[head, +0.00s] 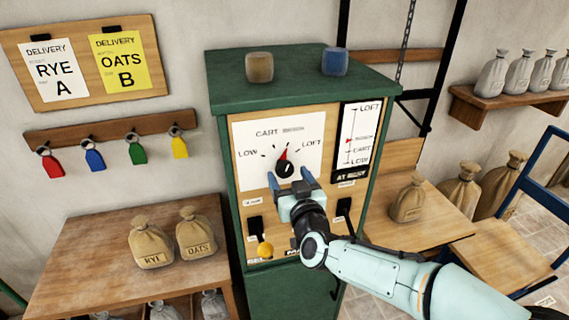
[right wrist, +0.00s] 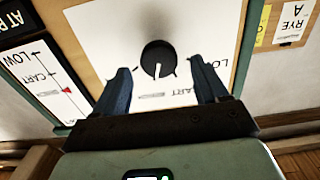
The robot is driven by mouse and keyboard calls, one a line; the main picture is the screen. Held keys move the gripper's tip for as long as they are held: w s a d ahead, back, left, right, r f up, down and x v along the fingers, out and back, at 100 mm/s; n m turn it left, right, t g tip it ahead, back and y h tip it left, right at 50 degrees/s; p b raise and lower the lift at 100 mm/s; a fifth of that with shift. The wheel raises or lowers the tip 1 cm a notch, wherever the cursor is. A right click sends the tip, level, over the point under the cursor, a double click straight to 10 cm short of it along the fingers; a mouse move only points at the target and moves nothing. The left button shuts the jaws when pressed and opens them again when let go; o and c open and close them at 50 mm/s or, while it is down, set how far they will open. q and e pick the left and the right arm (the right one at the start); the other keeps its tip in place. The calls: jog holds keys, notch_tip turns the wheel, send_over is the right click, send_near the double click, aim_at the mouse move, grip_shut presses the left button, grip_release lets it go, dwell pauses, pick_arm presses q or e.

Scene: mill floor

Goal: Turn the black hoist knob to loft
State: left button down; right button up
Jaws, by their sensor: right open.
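The black hoist knob (head: 285,169) is on a white dial plate marked LOW, CART and LOFT, on the front of the green cabinet. Its pointer faces up, roughly toward the CART mark, with a red mark just above the knob. My right gripper (head: 289,182) is open just below the knob, its two blue fingers pointing toward the panel. In the right wrist view the knob (right wrist: 158,59) appears ahead of the spread fingers (right wrist: 163,86), between their lines and apart from them. My left gripper is not in view.
A level strip (head: 358,140) beside the dial has a red arrow between LOFT and CART. Black switches and a yellow knob (head: 265,250) sit lower on the panel. Two small blocks lie on the cabinet top (head: 300,75). Sacks stand on tables at both sides.

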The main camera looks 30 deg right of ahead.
aim_at(287, 170)
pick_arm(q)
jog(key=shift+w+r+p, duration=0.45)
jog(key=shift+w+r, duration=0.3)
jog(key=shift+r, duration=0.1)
pick_arm(e)
jog(key=shift+x, duration=2.15)
jog(key=c, duration=1)
jog(key=shift+s+f+m+b, duration=0.1)
jog(key=shift+m+b, duration=1.3)
jog(key=shift+m, duration=0.2)
jog(key=m+b, duration=0.2)
jog(key=shift+d+m, duration=0.1)
jog(key=shift+m, duration=0.3)
pick_arm(q)
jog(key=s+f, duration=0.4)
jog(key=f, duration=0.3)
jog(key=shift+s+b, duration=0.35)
jog(key=shift+b, duration=0.05)
pick_arm(e)
jog(key=shift+m, duration=0.9)
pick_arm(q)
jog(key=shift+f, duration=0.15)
pick_arm(e)
jog(key=o, duration=1)
